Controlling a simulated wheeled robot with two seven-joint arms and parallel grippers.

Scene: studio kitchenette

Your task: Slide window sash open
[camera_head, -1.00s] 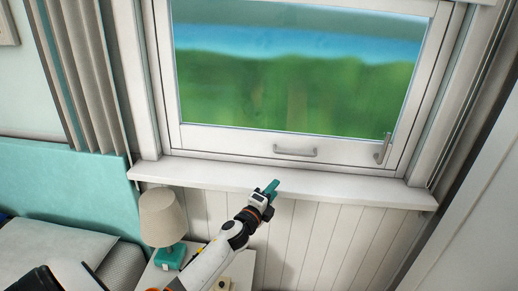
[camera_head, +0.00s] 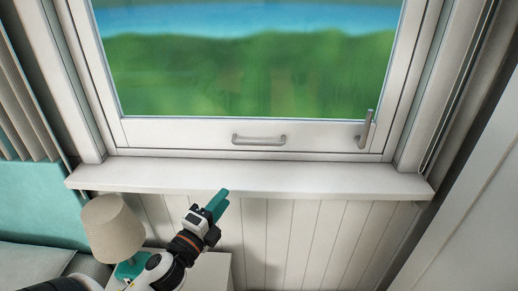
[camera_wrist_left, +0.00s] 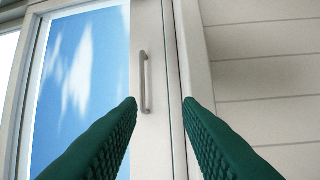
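The window sash (camera_head: 190,132) is a white frame around a large glass pane, and its bottom rail sits down near the sill. A grey bar handle (camera_head: 259,140) is fixed to the bottom rail. It also shows in the left wrist view (camera_wrist_left: 144,82), just beyond the gap between my fingers. My left gripper (camera_head: 219,204) has green fingers and is in front of the sill's edge, below and left of the handle, apart from it. In the left wrist view my left gripper (camera_wrist_left: 161,101) is open and empty. My right gripper is not in view.
A white sill (camera_head: 310,180) juts out below the window. A grey lever (camera_head: 365,130) stands upright at the sash's lower right corner. A lamp (camera_head: 113,229) stands on a nightstand at lower left, close to my left arm. Panelled wall below the sill is clear to the right.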

